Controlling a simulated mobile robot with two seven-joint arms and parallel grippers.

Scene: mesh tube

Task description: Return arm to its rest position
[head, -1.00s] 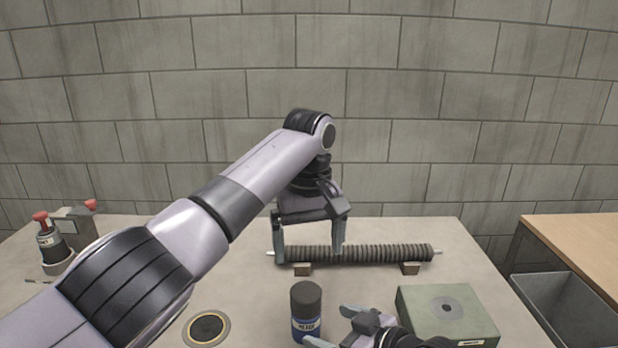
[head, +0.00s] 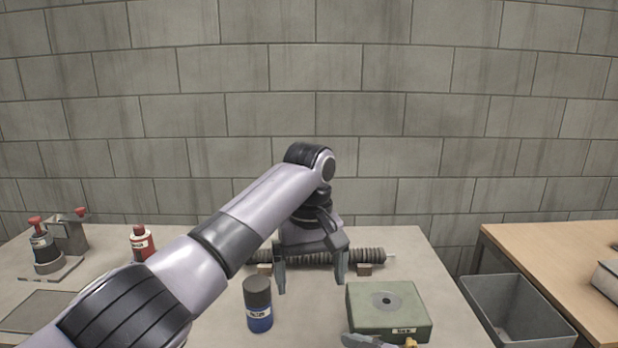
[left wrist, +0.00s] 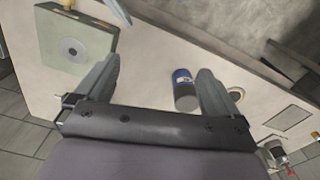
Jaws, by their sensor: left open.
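My left gripper (head: 310,287) is open, with its two fingers apart and nothing between them. In the head view it hangs in front of the dark ribbed tube (head: 366,256), covering part of it. The tube lies on small supports at the back of the table. In the left wrist view, the open fingers frame the tabletop. Part of my right gripper (head: 368,342) shows at the bottom edge in front of the green box; most of it is cut off, so its jaws cannot be judged.
A blue-labelled bottle (head: 258,308) stands left of the green box (head: 408,306). A red bottle (head: 142,243) and a red-knobbed fixture (head: 46,252) stand at left. A grey bin (head: 513,309) and a wooden table (head: 560,250) are at right.

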